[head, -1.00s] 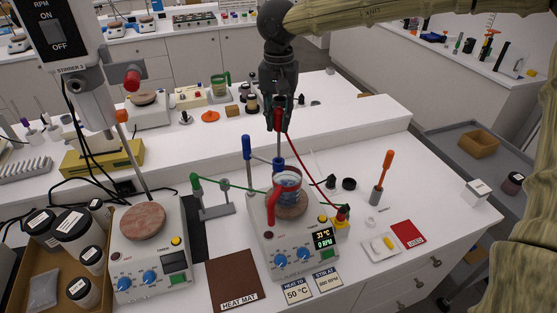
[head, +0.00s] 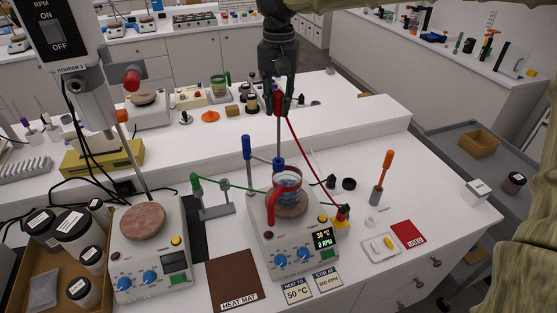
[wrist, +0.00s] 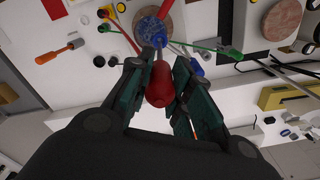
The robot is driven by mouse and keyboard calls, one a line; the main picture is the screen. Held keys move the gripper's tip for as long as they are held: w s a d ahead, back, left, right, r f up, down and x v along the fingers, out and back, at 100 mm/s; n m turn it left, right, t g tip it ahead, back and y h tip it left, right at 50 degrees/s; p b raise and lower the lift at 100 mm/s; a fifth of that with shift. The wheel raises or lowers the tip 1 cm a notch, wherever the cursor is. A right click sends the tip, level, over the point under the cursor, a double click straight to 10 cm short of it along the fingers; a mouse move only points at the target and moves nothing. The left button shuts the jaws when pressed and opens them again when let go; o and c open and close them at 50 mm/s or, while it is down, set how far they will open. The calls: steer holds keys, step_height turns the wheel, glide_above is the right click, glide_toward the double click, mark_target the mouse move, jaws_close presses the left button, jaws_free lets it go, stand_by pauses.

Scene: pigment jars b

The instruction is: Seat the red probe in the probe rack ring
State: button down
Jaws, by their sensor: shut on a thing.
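My gripper (head: 279,106) is shut on the red probe (head: 278,101) in the head view, high above the hotplate. The probe's thin metal stem points down toward a blue clamp piece (head: 278,163) beside a blue-topped post (head: 247,148). In the wrist view the red probe handle (wrist: 159,84) sits between both fingers (wrist: 162,92). A grey stand (head: 216,211) stands left of the hotplate. I cannot tell for certain which part is the probe rack ring, or whether the stem tip touches anything.
An orange-handled tool (head: 387,161) stands upright at right. A raised white ledge (head: 350,128) runs behind.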

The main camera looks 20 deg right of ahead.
mark_target(278, 94)
steer(key=shift+r, duration=1.7)
